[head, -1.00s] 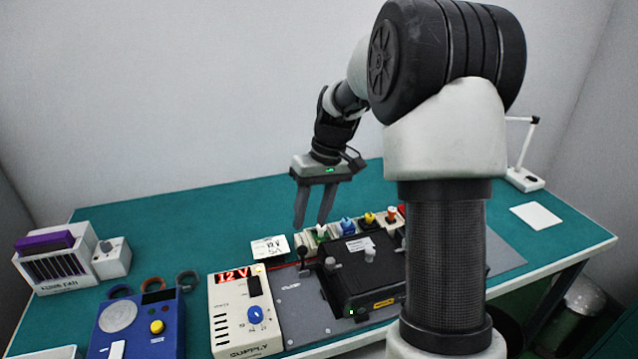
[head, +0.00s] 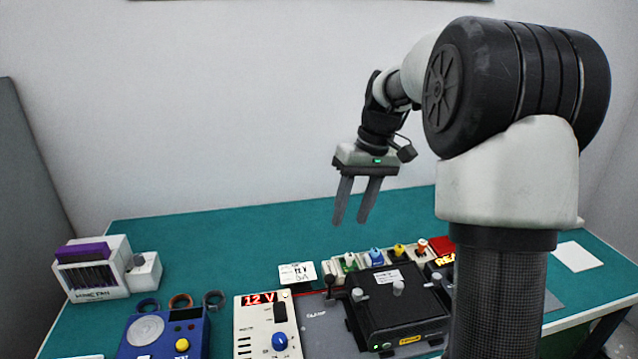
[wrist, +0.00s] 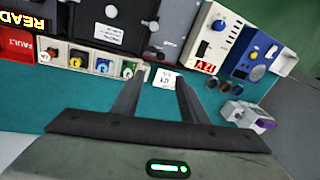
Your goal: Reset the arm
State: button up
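My gripper (head: 352,222) hangs above the teal bench (head: 230,232), fingers pointing down. In the wrist view my gripper (wrist: 158,84) shows its two fingers apart with nothing between them, so it is open and empty. The fingertips are clear of everything on the bench. A small white card (head: 297,273) lies below and to the left of the fingers in the head view. The black device (head: 400,308) sits below, with a row of coloured connectors (head: 376,257) behind it. My upper arm stands at the right and hides part of the bench.
A white 12 V supply (head: 262,327), a blue tester (head: 170,334) and a white fan unit (head: 95,280) stand left of the device. A red part (head: 442,244) shows beside my arm. A white sheet (head: 578,257) lies at right. The bench's back strip is clear.

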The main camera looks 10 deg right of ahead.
jog(key=s+a+r+t+p, duration=0.1)
jog(key=s+a+r+p, duration=0.1)
jog(key=s, duration=0.6)
jog(key=s+a+r+m+t+h+p, duration=0.1)
jog(key=s+a+r+t+p, duration=0.1)
jog(key=s+r, duration=0.3)
jog(key=s+a+r+m+t+h+p, duration=0.1)
jog(key=s+a+r+t+p, duration=0.1)
jog(key=s, duration=1)
jog(key=shift+a+r, duration=0.15)
jog(key=shift+r, duration=0.7)
